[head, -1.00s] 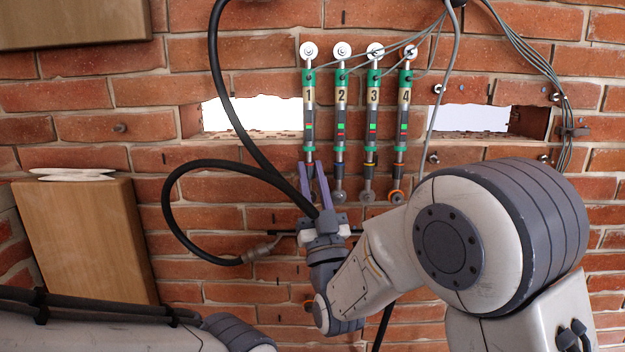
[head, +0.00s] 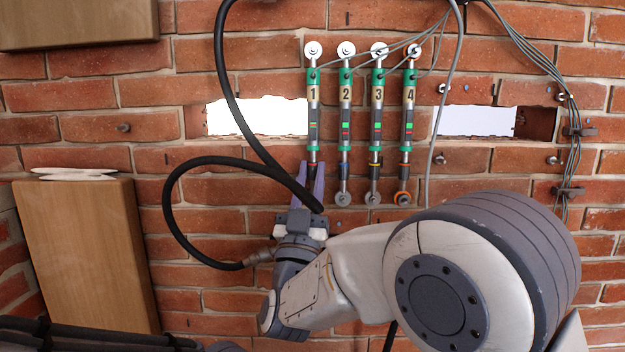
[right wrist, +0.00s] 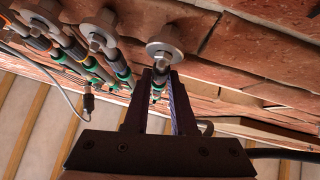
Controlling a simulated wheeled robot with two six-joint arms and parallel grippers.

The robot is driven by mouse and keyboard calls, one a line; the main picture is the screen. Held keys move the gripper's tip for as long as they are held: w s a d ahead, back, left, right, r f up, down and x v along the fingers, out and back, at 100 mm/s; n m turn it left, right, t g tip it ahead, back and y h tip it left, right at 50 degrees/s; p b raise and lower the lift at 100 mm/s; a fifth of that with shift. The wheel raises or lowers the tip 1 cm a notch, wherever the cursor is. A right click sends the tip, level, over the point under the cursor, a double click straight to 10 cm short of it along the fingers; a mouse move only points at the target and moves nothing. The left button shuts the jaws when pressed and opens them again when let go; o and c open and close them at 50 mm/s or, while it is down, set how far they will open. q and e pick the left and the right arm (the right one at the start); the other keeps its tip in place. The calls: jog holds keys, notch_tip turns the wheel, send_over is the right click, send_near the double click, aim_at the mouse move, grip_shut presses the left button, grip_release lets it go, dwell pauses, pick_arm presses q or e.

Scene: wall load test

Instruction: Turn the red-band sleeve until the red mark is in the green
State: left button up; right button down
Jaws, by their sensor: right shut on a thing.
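Four numbered rods hang side by side on the brick wall in the head view, each with green collars and a small window. My right gripper (head: 311,168) is shut on the lower sleeve (head: 313,156) of rod 1, with one purple finger on each side of it. The colour of this sleeve's band is too small and too covered to tell. My left gripper is out of view.
Rod 2 (head: 345,150) stands close to the right of the gripper, with rod 3 (head: 376,150) and rod 4 (head: 407,150) beyond. A thick black hose (head: 172,195) loops at the left. Grey cables (head: 570,150) run down the right. A wooden box (head: 85,250) is at lower left.

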jog(key=c, duration=1)
grip_release()
jog(key=b+v, duration=0.1)
jog(key=v, duration=0.9)
jog(key=shift+s+b, duration=0.15)
jog(key=shift+b, duration=0.25)
jog(key=shift+f, duration=0.15)
